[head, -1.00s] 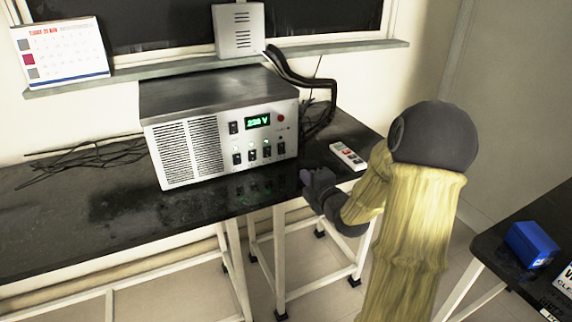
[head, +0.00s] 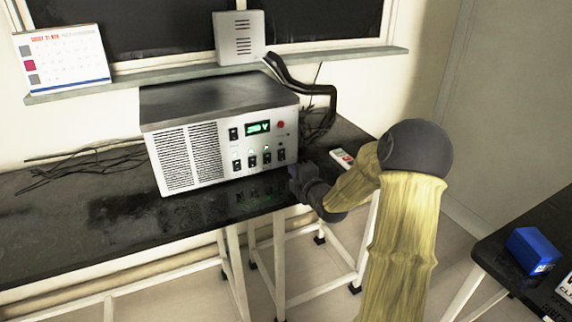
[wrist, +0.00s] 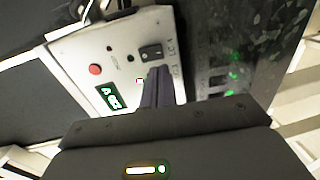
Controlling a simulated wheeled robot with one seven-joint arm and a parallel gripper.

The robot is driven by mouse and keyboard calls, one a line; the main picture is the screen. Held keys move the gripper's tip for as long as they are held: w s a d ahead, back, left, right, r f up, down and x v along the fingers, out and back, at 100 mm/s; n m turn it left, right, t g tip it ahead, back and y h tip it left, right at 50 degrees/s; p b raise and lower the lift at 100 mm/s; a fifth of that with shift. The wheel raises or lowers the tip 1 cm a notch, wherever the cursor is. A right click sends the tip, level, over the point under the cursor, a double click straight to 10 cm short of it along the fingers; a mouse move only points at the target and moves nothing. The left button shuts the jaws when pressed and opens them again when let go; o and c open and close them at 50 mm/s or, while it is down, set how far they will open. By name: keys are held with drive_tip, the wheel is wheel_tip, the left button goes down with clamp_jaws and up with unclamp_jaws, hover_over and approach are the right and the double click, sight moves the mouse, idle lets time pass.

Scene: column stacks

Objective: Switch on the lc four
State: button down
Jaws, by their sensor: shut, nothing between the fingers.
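The grey metal unit (head: 215,120) stands on the black bench with a green lit display (head: 257,128) and a red button (head: 281,125). Its lower row holds several black switches, with green lamps lit above some. The rightmost switch (head: 281,154) shows no clear lit lamp. In the wrist view a black switch (wrist: 151,52) sits on the panel, near the red button (wrist: 95,69). My gripper (wrist: 158,72) is shut and empty, its fingertips just below that switch in the picture; contact cannot be told. In the head view my gripper (head: 293,180) is near the unit's lower right corner.
A small white device with coloured buttons (head: 341,156) lies on the bench behind my arm. Thick black cables (head: 325,90) run beside the unit. A blue box (head: 532,249) stands on another table at right.

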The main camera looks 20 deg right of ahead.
sight(282, 159)
drive_tip(key=w, duration=0.6)
drive_tip(key=shift+a+f, duration=0.2)
drive_tip(key=shift+f, duration=0.15)
drive_tip(key=shift+f+b, duration=0.15)
drive_tip(key=shift+b, duration=0.25)
drive_tip(key=shift+f+b, duration=0.1)
drive_tip(key=shift+b, duration=0.3)
drive_tip(key=shift+r, duration=0.2)
drive_tip(key=shift+r+p, duration=0.15)
drive_tip(key=shift+p, duration=0.4)
